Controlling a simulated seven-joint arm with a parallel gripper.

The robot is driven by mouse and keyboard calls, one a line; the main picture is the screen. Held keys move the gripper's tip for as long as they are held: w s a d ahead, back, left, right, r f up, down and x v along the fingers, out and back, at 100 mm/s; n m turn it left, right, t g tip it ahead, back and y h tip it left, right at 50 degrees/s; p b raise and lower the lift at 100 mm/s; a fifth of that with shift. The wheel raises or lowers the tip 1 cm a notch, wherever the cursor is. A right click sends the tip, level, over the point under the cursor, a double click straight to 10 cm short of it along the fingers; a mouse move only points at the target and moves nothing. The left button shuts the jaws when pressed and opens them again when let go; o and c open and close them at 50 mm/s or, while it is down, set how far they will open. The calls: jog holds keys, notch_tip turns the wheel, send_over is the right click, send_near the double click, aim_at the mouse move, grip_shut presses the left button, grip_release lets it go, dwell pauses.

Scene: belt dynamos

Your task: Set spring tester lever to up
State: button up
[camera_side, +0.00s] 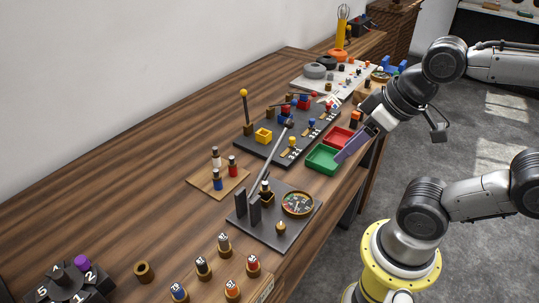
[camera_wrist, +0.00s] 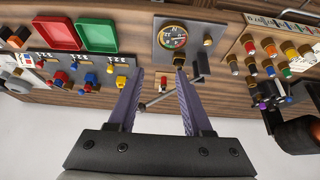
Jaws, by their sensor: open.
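The spring tester is a dark plate (camera_side: 268,238) with a round gauge (camera_side: 297,204), two black uprights (camera_side: 247,208) and a long silver lever rod (camera_side: 272,158). In the side view the lever slants upward to the right from the uprights and ends in a dark knob (camera_side: 291,125). In the wrist view the gauge (camera_wrist: 173,37) is ahead of the fingers, and the lever's rod (camera_wrist: 160,98) shows between them, pointing left. My gripper (camera_side: 342,157) has purple fingers, is open and empty, and hangs near the green tray, apart from the lever. It also shows in the wrist view (camera_wrist: 159,76).
The green tray (camera_side: 323,159) and red tray (camera_side: 338,137) lie by my gripper at the table edge. A dark board (camera_side: 262,153) with coloured blocks is behind the lever. Pegs stand on a wooden board (camera_side: 203,187) at left. The table's left part is largely clear.

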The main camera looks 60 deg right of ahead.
jog(key=shift+c, duration=0.3)
notch_tip(320, 180, up, 5)
jog(key=n+g+h, duration=0.3)
jog(key=n+h, duration=0.1)
jog(key=n, duration=1.5)
send_over(286, 131)
jog(key=s+a, duration=0.2)
jog(key=a, duration=0.1)
jog(key=x, duration=1.3)
jog(key=shift+d+f, duration=0.1)
